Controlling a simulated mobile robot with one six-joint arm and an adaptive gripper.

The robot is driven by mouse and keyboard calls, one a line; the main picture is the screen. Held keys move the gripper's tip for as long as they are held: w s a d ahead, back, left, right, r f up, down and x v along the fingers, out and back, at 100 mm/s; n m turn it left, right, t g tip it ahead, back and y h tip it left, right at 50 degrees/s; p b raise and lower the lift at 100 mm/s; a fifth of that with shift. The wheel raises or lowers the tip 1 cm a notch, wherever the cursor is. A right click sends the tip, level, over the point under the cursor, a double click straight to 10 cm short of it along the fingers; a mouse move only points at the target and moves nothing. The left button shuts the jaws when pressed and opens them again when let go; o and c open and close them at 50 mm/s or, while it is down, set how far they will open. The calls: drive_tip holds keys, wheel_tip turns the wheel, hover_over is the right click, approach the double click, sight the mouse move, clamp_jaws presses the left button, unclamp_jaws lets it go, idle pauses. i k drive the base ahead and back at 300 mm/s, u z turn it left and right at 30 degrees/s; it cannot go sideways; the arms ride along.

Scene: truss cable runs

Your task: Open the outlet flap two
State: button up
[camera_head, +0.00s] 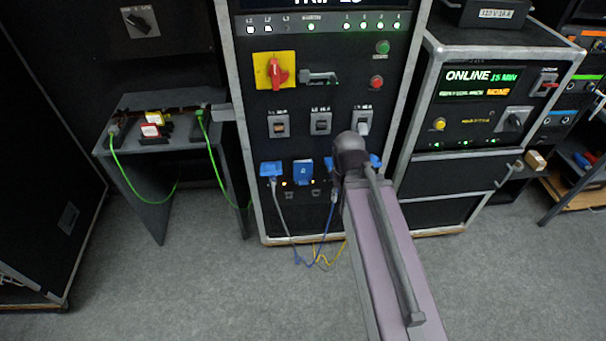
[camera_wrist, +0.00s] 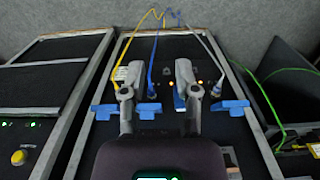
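Outlet flap two (camera_head: 303,171) is a blue cover in the lower row of the power rack, second from the left in the head view, and looks shut. In the wrist view, which sees the rack upside down, a blue piece that appears to be this flap (camera_wrist: 179,99) shows partly behind the right finger. My gripper (camera_wrist: 157,75) is open and empty, its two grey fingers spread in front of the outlet row. I cannot tell whether a finger touches the flap. In the head view my arm hides the gripper and the outlets right of flap two.
Outlet one (camera_head: 270,168) has its blue flap raised and a grey cable (camera_head: 283,215) plugged in. Blue and yellow cables (camera_wrist: 152,45) hang beside the fingers. A UPS cabinet (camera_head: 455,130) stands right of the rack; a small table (camera_head: 150,150) with green cables stands left.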

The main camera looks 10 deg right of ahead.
sight(302, 169)
drive_tip(key=z, duration=0.45)
drive_tip(key=k, duration=1.35)
drive_tip(key=z, duration=0.8)
drive_tip(key=i, duration=0.95)
drive_tip(key=u, duration=0.4)
drive_tip(key=i, duration=0.8)
drive_tip(key=u, duration=0.4)
